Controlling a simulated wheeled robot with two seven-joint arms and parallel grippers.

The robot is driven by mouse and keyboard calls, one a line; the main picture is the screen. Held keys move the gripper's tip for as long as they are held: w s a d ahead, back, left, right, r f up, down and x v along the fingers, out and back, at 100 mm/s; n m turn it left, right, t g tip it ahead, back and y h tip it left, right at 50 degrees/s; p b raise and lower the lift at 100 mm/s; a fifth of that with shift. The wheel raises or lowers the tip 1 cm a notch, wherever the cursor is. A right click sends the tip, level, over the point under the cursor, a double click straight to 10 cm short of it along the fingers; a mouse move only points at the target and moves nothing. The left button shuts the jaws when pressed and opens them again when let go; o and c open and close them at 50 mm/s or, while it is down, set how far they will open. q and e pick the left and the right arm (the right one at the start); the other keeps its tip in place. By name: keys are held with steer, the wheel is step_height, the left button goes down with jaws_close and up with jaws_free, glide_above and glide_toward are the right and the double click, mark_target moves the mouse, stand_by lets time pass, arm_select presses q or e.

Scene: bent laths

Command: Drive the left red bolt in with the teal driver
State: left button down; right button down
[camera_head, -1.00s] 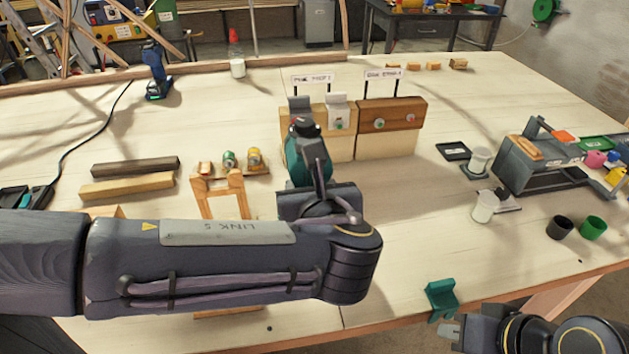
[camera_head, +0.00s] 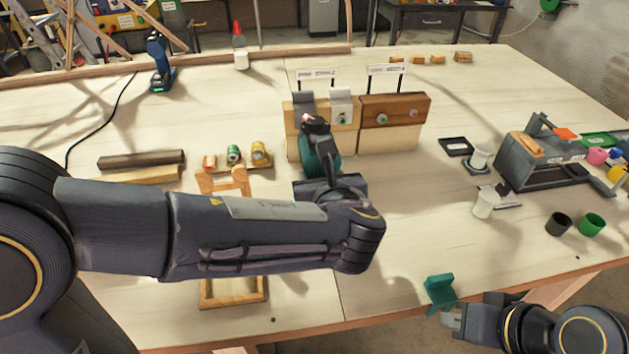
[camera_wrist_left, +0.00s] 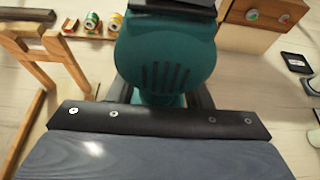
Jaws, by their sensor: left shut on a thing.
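My left gripper (camera_head: 325,187) is shut on the teal driver (camera_head: 321,155) and holds it upright in front of the left block (camera_head: 349,138). The driver's teal body (camera_wrist_left: 165,60) fills the middle of the left wrist view. Its dark head is close to the block's front, below a dark grey bracket (camera_head: 303,102). A small red spot shows at the head; I cannot tell whether it is a bolt or whether the driver touches one. A pale bracket (camera_head: 341,103) beside it carries a bolt with a green centre. My right gripper (camera_head: 452,320) is at the front edge; its jaw opening is unclear.
A brown-topped block (camera_head: 395,108) with two bolts stands to the right. A wooden frame (camera_head: 233,290) and several small cans are left of the driver. A teal holder (camera_head: 439,290) sits at the front edge. A grey toolbox (camera_head: 530,160) stands right.

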arm_select(q)
steer(key=x, duration=0.4)
steer(key=shift+w+d+f, duration=0.2)
steer(key=shift+d+f, duration=0.1)
steer(key=shift+f, duration=0.2)
steer(key=shift+w+f+b, duration=0.2)
steer(key=shift+f+b, duration=0.3)
steer(key=shift+f, duration=0.35)
steer(key=f+b, duration=0.2)
steer(key=f, duration=0.1)
steer(key=shift+w+a+f+b, duration=0.15)
steer(key=shift+w+b, duration=0.2)
steer(key=shift+b, duration=0.05)
steer(key=shift+w+r, duration=0.2)
steer(key=shift+w, duration=0.2)
steer(key=shift+w+a+f, duration=0.1)
steer(key=shift+w+a, duration=0.1)
steer(key=shift+w, duration=0.55)
